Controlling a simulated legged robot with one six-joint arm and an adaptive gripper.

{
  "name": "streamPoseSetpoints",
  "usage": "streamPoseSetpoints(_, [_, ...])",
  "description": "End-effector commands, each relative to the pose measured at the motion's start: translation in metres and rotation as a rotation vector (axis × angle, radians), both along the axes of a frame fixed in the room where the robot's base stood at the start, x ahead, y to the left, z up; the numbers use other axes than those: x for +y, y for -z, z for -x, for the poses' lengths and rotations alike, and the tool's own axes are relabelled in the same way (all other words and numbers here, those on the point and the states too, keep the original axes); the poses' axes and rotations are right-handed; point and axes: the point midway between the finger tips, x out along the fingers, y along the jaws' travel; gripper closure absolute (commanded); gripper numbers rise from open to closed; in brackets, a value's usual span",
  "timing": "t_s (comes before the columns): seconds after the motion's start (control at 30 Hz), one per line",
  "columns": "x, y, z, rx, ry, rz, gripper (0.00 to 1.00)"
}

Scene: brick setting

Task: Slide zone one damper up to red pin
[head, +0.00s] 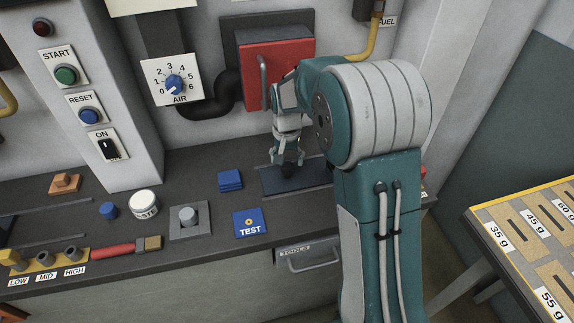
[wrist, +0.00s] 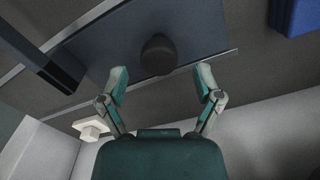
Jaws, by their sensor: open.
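A dark blue-grey sliding plate (head: 276,184) lies on the bench, partly hidden by my arm in the head view. It also shows in the wrist view (wrist: 110,50), with a dark round knob (wrist: 158,55) standing on it. My gripper (head: 288,160) points down over the plate. In the wrist view my gripper (wrist: 161,74) is open, its fingers apart at either side of the knob and nearer the camera. I cannot tell whether they touch it. No zone label shows, and I cannot make out a red pin.
Blue plates (head: 230,180) are stacked left of the sliding plate, with a blue TEST card (head: 249,224) in front. A dark block (wrist: 50,70) and a pale piece (wrist: 91,128) show at the wrist view's left. A red box (head: 285,65) hangs behind my gripper.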

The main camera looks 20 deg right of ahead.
Motion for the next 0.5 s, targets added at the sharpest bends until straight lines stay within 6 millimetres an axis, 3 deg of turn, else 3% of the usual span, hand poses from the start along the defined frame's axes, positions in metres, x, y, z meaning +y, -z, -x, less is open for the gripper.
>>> streamPoseSetpoints(0.2, [-0.002, 0.023, 0.0, 0.0, 0.001, -0.002, 0.17])
streamPoseSetpoints(0.5, [-0.002, 0.026, 0.0, -0.001, 0.001, -0.002, 0.17])
